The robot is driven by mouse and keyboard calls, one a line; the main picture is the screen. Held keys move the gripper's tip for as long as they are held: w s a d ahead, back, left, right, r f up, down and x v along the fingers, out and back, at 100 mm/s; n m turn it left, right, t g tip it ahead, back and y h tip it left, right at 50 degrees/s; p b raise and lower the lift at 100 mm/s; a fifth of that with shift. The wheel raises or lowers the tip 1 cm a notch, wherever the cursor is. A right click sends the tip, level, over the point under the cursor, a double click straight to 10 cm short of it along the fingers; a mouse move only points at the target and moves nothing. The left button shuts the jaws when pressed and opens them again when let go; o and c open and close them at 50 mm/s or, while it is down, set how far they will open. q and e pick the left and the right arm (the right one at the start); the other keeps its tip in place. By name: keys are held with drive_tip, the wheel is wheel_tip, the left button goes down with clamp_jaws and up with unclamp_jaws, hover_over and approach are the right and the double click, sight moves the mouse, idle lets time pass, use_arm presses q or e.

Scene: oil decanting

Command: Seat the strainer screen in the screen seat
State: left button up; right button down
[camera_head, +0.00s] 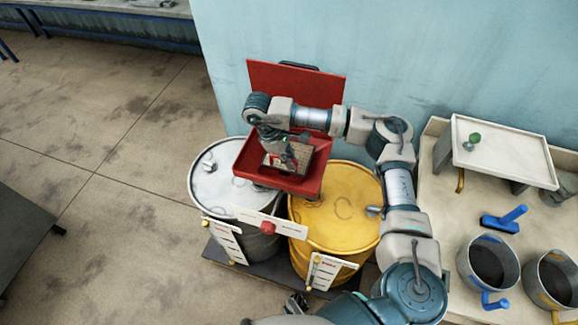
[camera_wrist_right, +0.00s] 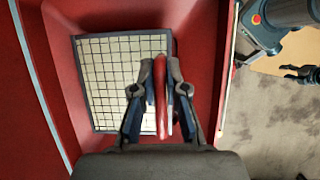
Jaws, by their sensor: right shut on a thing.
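The strainer screen (camera_head: 272,160) is a pale grid in a dark frame, inside the red open box (camera_head: 248,167) above the drums. In the right wrist view the screen (camera_wrist_right: 105,75) lies at a slight angle to the walls of the red box (camera_wrist_right: 205,55). My right gripper (camera_head: 287,160) reaches down into the box. Its fingers (camera_wrist_right: 161,95) are shut on the screen's upright red handle (camera_wrist_right: 161,75). The screen seat is hidden under the screen, and I cannot tell whether the screen touches it. My left gripper (camera_head: 295,303) shows partly at the bottom edge; its jaws are unclear.
A red lid (camera_head: 295,85) stands up behind the box. A grey drum (camera_head: 225,185) and a yellow drum (camera_head: 345,205) stand beneath. The bench at right holds a blue-handled tool (camera_head: 502,220), two metal jugs (camera_head: 490,262) and a raised white tray (camera_head: 500,155).

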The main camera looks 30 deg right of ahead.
sight(287, 170)
drive_tip(key=a+f, duration=0.2)
drive_tip(key=f, duration=0.1)
drive_tip(key=shift+w+a+f+b, duration=0.1)
drive_tip(key=shift+w+a+b, duration=0.1)
drive_tip(key=shift+w+b, duration=0.15)
drive_tip(key=shift+s+f, duration=0.15)
drive_tip(key=shift+f, duration=0.15)
drive_tip(key=shift+s+f, duration=0.1)
drive_tip(key=shift+d+f, duration=0.3)
drive_tip(key=shift+d, duration=0.3)
drive_tip(key=c, duration=1.2)
unclamp_jaws()
drive_tip(key=shift+w+d+f, duration=0.1)
drive_tip(key=shift+w+d, duration=0.15)
drive_tip(key=shift+d, duration=0.15)
drive_tip(key=shift+s+a+r, duration=0.15)
drive_tip(key=shift+a+r, duration=0.15)
drive_tip(key=shift+a, duration=0.1)
drive_tip(key=v, duration=0.4)
drive_tip(key=shift+a+f+p, duration=0.1)
drive_tip(key=shift+a+p, duration=0.15)
drive_tip(key=shift+p, duration=0.05)
drive_tip(key=v, duration=0.2)
drive_tip(key=shift+r+p, duration=0.3)
drive_tip(key=shift+w+d+r, duration=0.25)
drive_tip(key=shift+r, duration=0.25)
use_arm(q)
drive_tip(key=shift+s+a+f, duration=0.2)
drive_tip(key=shift+a+f, duration=0.15)
drive_tip(key=shift+f, duration=0.25)
